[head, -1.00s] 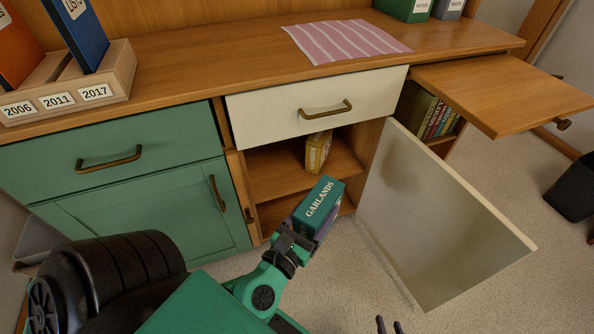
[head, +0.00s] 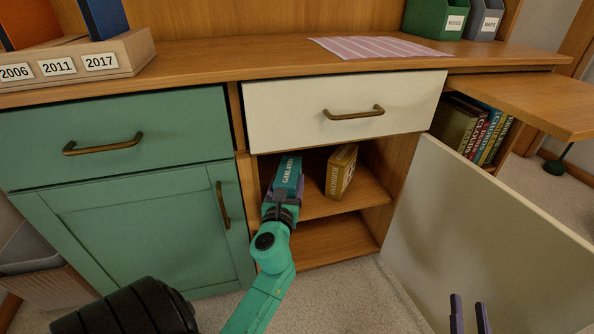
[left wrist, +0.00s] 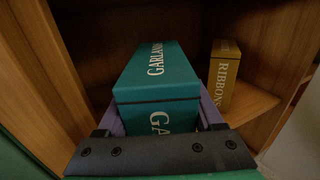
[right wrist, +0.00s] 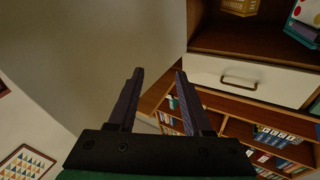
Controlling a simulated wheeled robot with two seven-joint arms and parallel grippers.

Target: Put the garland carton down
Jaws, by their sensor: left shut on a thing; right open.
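The teal garland carton (head: 288,173) is inside the open cupboard, at the left of its upper shelf space. My left gripper (head: 283,198) is shut on it, one finger on each side. In the left wrist view the carton (left wrist: 157,82) is upright between the fingers (left wrist: 160,115), with its label showing. I cannot tell whether its base touches the shelf (head: 345,198). A yellow ribbons carton (head: 341,171) stands on the same shelf to its right, apart from it. My right gripper (head: 470,312) is open and empty, low in front of the open door.
The cream cupboard door (head: 480,220) stands wide open on the right. A closed cream drawer (head: 345,110) is just above the opening. A green cabinet (head: 130,190) is on the left. The lower shelf (head: 335,240) looks empty.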

